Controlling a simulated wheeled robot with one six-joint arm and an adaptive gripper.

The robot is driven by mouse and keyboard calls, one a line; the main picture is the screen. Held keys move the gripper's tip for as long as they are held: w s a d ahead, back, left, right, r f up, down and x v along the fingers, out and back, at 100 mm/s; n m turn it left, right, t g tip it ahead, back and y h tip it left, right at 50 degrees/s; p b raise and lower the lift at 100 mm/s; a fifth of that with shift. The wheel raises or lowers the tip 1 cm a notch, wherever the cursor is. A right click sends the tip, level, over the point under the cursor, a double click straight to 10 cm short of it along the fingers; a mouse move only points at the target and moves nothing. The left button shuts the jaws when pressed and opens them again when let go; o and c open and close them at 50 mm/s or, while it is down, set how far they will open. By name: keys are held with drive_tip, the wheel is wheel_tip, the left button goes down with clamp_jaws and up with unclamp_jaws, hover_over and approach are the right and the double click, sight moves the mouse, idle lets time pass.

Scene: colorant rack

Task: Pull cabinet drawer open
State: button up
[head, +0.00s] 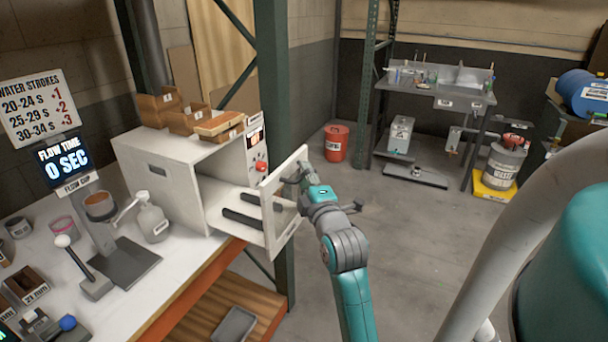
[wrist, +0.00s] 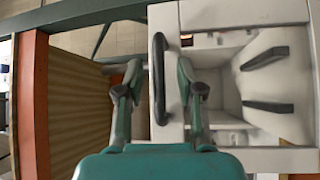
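The white cabinet (head: 180,185) stands on the workbench at the left in the head view. Its drawer (head: 232,198) stands well out of the cabinet, with the front panel (head: 271,238) apart from the body and dark bars visible inside. In the wrist view the drawer's black handle (wrist: 158,78) stands upright between the two fingers of my gripper (wrist: 160,92). The fingers are apart, with a gap between the left finger and the handle; the right finger overlaps the front panel's edge. In the head view my gripper (head: 305,178) is at the panel's outer side, and its fingertips are partly hidden.
Small wooden boxes (head: 185,120) sit on the cabinet top. A green rack post (head: 275,130) rises behind the drawer. A pump bottle (head: 152,222) and flow cup stand (head: 115,255) are on the bench left of it. The floor to the right (head: 410,240) is clear.

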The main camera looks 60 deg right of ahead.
drive_tip(key=v, duration=0.6)
drive_tip(key=shift+s+a, duration=0.15)
drive_tip(key=shift+s, duration=0.05)
idle(0.4)
drive_tip(key=s+a+f+m+t+y, duration=0.1)
drive_tip(key=s+a+f+m+y, duration=0.15)
drive_tip(key=a+f, duration=0.75)
drive_tip(key=s+a+f+m+t+y, duration=0.15)
drive_tip(key=a+f+y, duration=0.25)
drive_tip(key=a+f, duration=0.6)
drive_tip(key=s+a+f+m+g+y, duration=0.2)
drive_tip(key=s+a+y, duration=0.4)
drive_tip(key=s+a, duration=0.9)
drive_tip(key=s+f+m, duration=0.1)
drive_tip(key=s, duration=0.2)
drive_tip(key=shift+a+m+y, duration=0.15)
drive_tip(key=shift+m+y, duration=0.2)
drive_tip(key=shift+m, duration=0.05)
